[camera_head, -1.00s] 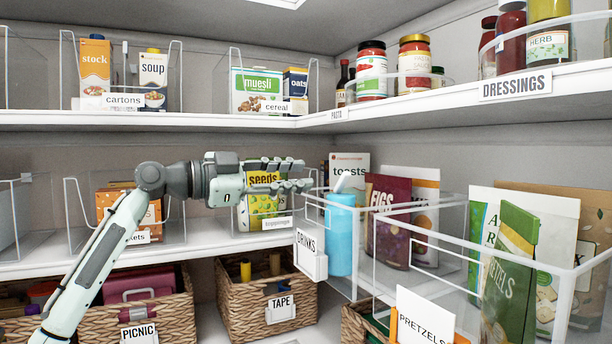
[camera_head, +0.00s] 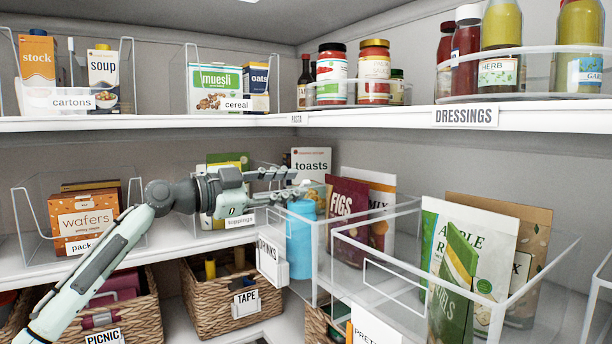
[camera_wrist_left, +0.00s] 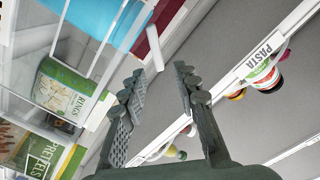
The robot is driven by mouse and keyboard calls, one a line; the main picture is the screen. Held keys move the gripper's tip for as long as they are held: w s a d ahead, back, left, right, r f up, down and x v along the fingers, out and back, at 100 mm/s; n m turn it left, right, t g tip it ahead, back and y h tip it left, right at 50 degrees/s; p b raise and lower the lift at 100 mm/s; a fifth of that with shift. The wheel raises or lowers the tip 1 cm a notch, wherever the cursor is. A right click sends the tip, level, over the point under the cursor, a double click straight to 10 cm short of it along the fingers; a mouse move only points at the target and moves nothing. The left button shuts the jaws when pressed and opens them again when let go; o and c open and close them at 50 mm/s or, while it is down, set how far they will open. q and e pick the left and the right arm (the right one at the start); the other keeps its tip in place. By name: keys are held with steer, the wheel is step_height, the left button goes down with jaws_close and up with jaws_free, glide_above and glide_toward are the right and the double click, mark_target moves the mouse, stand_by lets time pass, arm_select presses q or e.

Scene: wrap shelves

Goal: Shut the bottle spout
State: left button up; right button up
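The blue bottle (camera_head: 301,240) stands upright in the clear bin labelled DRINKS. It also shows at the top of the left wrist view (camera_wrist_left: 105,14). A pale bar that looks like its raised spout (camera_wrist_left: 152,48) sticks out beside the bottle in that view, just beyond the fingertips. In the head view the spout is hard to separate from the fingertips. My left gripper (camera_head: 300,182) reaches in from the left above the bottle's top. In the left wrist view its two fingers (camera_wrist_left: 160,75) are apart with nothing between them. My right gripper is in neither view.
The DRINKS bin's clear wall (camera_head: 330,262) surrounds the bottle. A FIGS pouch (camera_head: 347,215) stands right behind it, and a toasts box (camera_head: 311,166) behind the gripper. The upper shelf edge (camera_head: 380,118) runs above the arm.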

mark_target(303, 182)
arm_select(q)
steer(key=shift+p+x, duration=0.3)
steer(key=shift+x, duration=2)
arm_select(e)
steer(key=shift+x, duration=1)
arm_select(q)
steer(key=shift+c, duration=0.5)
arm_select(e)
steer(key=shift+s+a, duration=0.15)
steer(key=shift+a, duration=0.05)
arm_select(q)
jaws_close()
